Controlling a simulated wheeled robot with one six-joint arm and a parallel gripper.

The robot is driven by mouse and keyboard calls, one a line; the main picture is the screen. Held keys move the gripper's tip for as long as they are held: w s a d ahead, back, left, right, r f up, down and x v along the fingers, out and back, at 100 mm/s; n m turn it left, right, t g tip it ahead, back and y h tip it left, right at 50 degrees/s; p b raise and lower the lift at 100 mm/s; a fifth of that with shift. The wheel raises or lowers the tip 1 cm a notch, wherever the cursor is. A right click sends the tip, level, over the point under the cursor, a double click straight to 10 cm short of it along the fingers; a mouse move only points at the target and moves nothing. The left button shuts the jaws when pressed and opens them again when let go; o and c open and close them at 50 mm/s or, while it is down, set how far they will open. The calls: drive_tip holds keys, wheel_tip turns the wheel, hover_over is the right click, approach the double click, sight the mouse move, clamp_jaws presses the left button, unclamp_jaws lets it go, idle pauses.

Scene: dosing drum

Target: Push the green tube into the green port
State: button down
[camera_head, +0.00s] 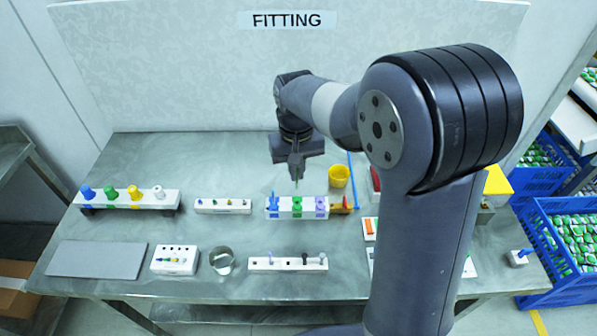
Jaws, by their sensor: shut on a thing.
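My gripper (296,174) hangs pointing down over the white block in the middle of the bench. It is shut on a thin, small piece, the green tube (296,184), of which only a short end shows below the fingers; its colour is hard to make out. Below it, the green port (297,207) sits in the middle of the white block (283,214), between a blue port (273,206) and a purple port (321,207). The tube's lower end appears above the green port. Whether they touch, I cannot tell.
A yellow cup (339,176) stands behind the block, near a blue rod (353,180). A rack with coloured cones (128,199) is at the left. Small white holders (222,206) and a metal cup (222,261) stand nearby. My arm hides the bench's right part.

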sight(297, 188)
drive_tip(key=shift+f+b, duration=1.55)
drive_tip(key=shift+f, duration=0.4)
drive_tip(key=shift+f+b, duration=0.35)
drive_tip(key=shift+f, duration=0.35)
drive_tip(key=shift+f+b, duration=0.6)
drive_tip(key=shift+f, duration=0.85)
drive_tip(key=c, duration=1.5)
unclamp_jaws()
drive_tip(key=shift+r, duration=0.1)
wheel_tip(297, 188, up, 11)
drive_tip(key=shift+f, duration=0.15)
